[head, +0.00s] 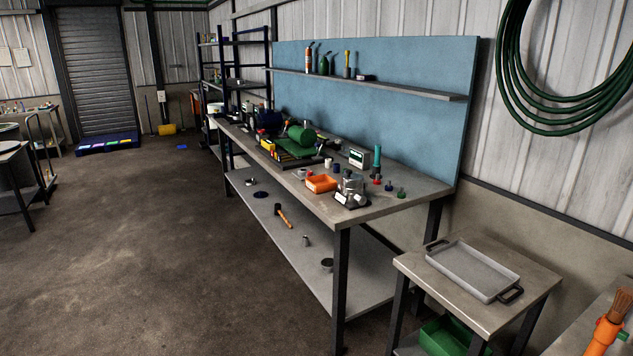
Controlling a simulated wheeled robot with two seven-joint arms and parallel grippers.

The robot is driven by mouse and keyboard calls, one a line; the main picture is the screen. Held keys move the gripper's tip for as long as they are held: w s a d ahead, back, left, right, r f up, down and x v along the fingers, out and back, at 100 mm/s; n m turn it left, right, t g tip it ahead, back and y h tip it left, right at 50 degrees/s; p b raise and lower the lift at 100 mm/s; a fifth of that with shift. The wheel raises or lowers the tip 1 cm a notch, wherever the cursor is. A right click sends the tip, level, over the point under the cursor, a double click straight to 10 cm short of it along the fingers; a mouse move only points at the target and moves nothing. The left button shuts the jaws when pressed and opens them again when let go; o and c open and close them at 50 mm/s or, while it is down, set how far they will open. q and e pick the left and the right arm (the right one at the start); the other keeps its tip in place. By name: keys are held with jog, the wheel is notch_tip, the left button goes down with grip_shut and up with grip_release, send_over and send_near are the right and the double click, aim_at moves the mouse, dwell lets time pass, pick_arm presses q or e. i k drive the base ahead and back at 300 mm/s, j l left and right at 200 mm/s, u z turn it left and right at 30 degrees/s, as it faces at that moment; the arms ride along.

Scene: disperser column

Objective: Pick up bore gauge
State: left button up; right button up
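I cannot surely tell which item is the bore gauge at this distance. Several small items stand on the long grey workbench (385,204). Among them, an upright tool with a teal handle (377,157) stands near the bench's right end, beside a small display box (358,157). Left of it and nearer the front edge are an orange tray (321,183) and a silver metal device on a dark base (352,186). Small coloured knobs (401,192) stand to the right. Neither of my grippers is in view.
A side table (415,268) with a grey tray (474,270) stands front right, a green bin (447,336) below. An orange-handled brush (606,330) is at the right edge. A hammer (283,215) lies on the bench's lower shelf.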

aim_at(378, 148)
jog(key=i+j+z, duration=0.2)
jog(key=i, duration=0.3)
jog(key=i+j+z, duration=0.2)
jog(key=i, duration=0.25)
jog(key=i+j+z, duration=0.15)
jog(key=i, duration=0.35)
